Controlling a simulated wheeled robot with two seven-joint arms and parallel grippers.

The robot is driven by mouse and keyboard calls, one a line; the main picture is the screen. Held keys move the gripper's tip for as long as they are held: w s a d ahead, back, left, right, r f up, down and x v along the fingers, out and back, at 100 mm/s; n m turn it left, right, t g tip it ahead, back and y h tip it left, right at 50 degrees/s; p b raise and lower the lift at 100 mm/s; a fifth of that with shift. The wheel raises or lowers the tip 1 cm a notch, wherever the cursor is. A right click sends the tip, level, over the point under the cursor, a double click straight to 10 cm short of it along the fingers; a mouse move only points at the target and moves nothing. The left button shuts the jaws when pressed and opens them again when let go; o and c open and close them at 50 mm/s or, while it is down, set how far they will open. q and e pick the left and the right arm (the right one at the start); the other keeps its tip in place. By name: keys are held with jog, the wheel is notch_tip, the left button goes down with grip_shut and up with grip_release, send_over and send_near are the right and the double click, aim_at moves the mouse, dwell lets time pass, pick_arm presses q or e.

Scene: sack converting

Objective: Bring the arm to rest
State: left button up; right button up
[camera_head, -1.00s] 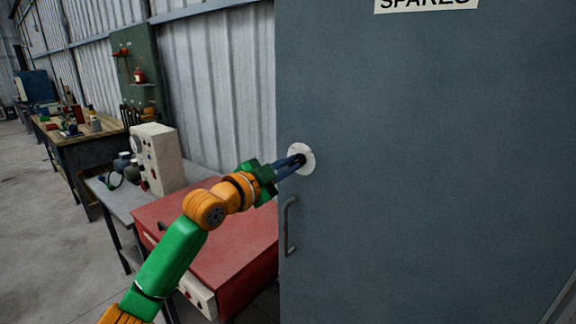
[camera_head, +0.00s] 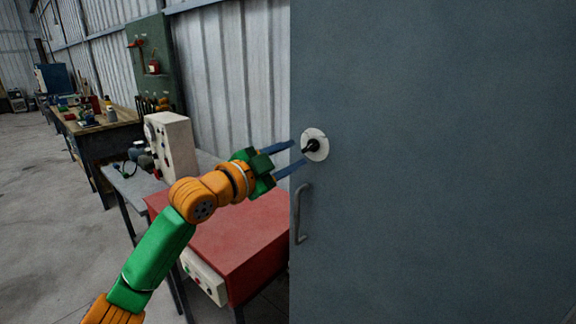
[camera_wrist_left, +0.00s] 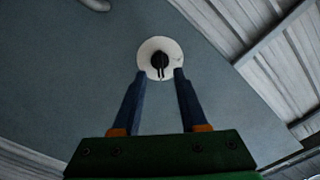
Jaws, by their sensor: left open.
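My left arm comes in from the left in the head view. Its gripper (camera_head: 297,157) is open, with two blue fingers apart and nothing between them. The fingers point at a black knob (camera_head: 311,147) on a round white plate (camera_head: 321,136) on the grey-blue cabinet door (camera_head: 430,180). In the left wrist view, the knob (camera_wrist_left: 160,61) shows beyond and between the fingertips (camera_wrist_left: 160,73), on the white plate (camera_wrist_left: 148,47). The fingertips are close to the plate; I cannot tell whether they touch it. My right gripper is not in view.
A curved handle (camera_head: 301,215) is on the door below the knob. A red box (camera_head: 235,245) stands below my left arm, with a pale control box (camera_head: 172,143) on a table behind it. A cluttered workbench (camera_head: 100,135) is farther left. Bare floor (camera_head: 50,210) lies at left.

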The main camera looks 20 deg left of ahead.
pick_arm(q)
jog(key=v, duration=0.3)
jog(key=shift+b, duration=0.3)
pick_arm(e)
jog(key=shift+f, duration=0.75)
